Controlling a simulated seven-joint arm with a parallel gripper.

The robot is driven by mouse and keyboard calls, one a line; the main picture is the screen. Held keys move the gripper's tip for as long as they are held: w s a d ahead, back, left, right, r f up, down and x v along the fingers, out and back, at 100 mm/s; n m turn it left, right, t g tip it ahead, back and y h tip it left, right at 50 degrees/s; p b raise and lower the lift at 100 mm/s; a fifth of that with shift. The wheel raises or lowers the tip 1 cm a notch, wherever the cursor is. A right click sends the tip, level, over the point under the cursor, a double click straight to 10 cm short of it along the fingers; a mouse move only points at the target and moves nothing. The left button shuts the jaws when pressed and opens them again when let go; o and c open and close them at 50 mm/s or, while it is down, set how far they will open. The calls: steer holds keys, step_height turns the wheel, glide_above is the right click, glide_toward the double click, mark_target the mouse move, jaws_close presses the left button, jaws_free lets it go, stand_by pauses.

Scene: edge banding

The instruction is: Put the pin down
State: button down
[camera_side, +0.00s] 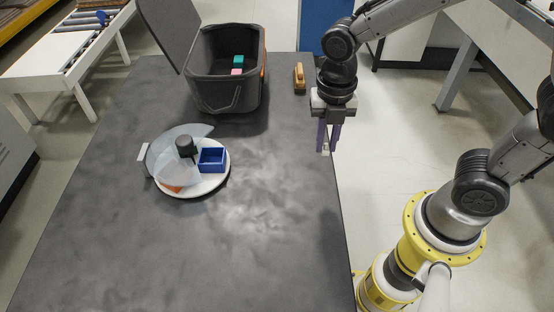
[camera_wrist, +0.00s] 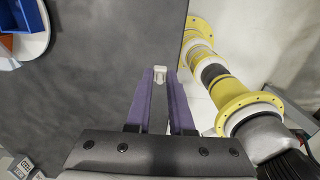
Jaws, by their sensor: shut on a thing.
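My gripper (camera_side: 328,146) has purple fingers and hangs over the right edge of the dark table (camera_side: 250,260). In the wrist view the gripper (camera_wrist: 160,78) is shut on a small whitish pin (camera_wrist: 159,72) between its fingertips. The pin also shows in the side view (camera_side: 326,149) as a small pale piece at the fingertips. It is held above the tabletop level, close to the table's edge. Most of the pin is hidden by the fingers.
A round white tray (camera_side: 215,184) with a blue box (camera_side: 212,160) and a clear cover (camera_side: 160,158) stands at the table's middle left. A dark open bin (camera_side: 225,88) with teal and pink blocks stands behind. A wooden-handled brush (camera_side: 300,77) lies at the back right. The front table is clear.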

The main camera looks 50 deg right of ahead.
steer(key=w+a+f, duration=0.1)
steer(key=w+f, duration=0.1)
steer(key=w, duration=0.2)
glide_above(284, 169)
steer(key=s, duration=0.1)
steer(key=f, duration=0.5)
steer(key=shift+d, duration=0.2)
steer(key=shift+w+a+f, duration=0.15)
steer(key=shift+w+f, duration=0.3)
steer(key=shift+f, duration=1.6)
steer(key=shift+f, duration=0.1)
steer(key=c, duration=0.8)
jaws_free()
